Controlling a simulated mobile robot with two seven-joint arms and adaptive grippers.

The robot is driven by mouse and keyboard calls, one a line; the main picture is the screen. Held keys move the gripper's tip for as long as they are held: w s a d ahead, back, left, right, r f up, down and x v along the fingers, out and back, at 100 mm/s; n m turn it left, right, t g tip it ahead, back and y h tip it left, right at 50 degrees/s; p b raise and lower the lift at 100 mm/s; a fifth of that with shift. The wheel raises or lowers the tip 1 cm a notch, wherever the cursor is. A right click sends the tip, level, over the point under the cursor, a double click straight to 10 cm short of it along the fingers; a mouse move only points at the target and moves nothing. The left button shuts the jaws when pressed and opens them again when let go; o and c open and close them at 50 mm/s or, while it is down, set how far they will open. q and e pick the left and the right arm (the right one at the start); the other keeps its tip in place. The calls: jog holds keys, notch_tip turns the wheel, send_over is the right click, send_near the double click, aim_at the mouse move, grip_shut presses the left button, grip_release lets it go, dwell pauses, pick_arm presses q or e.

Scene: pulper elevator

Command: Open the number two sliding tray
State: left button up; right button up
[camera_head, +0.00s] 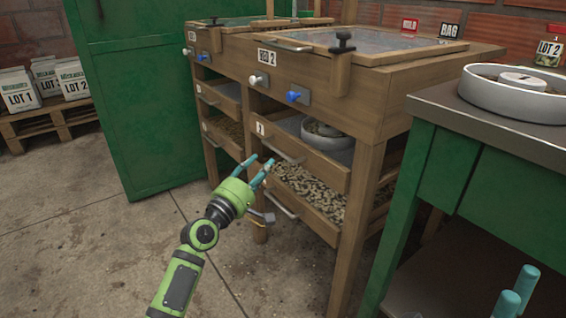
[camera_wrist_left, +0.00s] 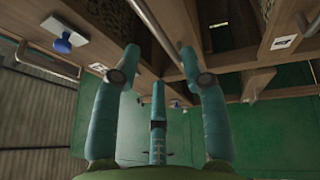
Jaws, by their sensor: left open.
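The wooden stand holds two stacked sliding trays in its right column in the head view. The upper tray (camera_head: 310,164) has a bar handle (camera_head: 279,151) and a small white number label (camera_head: 260,128), too small to read surely. The lower tray (camera_head: 312,213), filled with beans, has a handle (camera_head: 281,206); any label on it is hidden. My left gripper (camera_head: 262,162) is open and empty in front of these trays, its fingertips near the upper handle. In the left wrist view, a metal bar (camera_wrist_left: 160,38) appears beyond the spread fingers. Two teal fingertips of my right gripper (camera_head: 518,284) show at lower right.
A green cabinet (camera_head: 140,90) stands at left of the stand. A green table (camera_head: 455,170) with a round white pan (camera_head: 515,92) is at right. Blue knobs (camera_head: 293,97) stick out above the trays.

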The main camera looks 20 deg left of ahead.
aim_at(276, 151)
pick_arm(q)
jog(key=shift+b+x, duration=1.1)
jog(key=shift+x, duration=2.25)
grip_shut()
